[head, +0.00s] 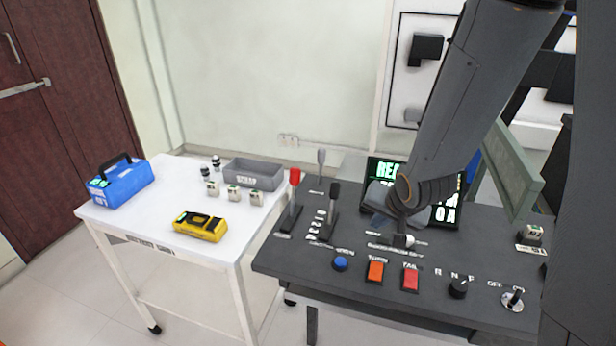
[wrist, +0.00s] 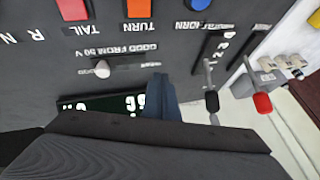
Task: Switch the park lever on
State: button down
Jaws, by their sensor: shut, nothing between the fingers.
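Three levers stand on the dark control panel (head: 300,255): one with a red knob (head: 295,177), one with a black knob (head: 334,189) and one with a grey knob (head: 321,157).
The panel carries a lit display (head: 385,170), a blue button (head: 340,264), an orange button (head: 375,271), a red button (head: 410,279), a rotary knob (head: 458,287) and a toggle switch (head: 513,299). A white cart (head: 150,222) with a blue case and yellow meter stands left.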

aim_at(294, 193)
jog(key=w+a+r+m+t+y, duration=0.2)
jog(key=w+a+m+t+y, duration=0.1)
jog(key=a+m+y, duration=0.1)
jog(key=w+a+r+m+t+y+p, duration=0.1)
jog(key=w+a+r+m+t+y, duration=0.1)
jog(key=a, duration=0.5)
jog(key=w+m+t+y, duration=0.1)
jog(key=m+y, duration=0.1)
jog(key=shift+w+r+m, duration=0.25)
jog(key=shift+r+m, duration=0.05)
jog(key=shift+r, duration=0.1)
jog(key=p+x, duration=0.2)
jog(key=x, duration=0.8)
jog(key=shift+r+p, duration=0.2)
jog(key=shift+p, duration=0.2)
jog(key=shift+a+t, duration=0.1)
jog(key=shift+t, duration=0.2)
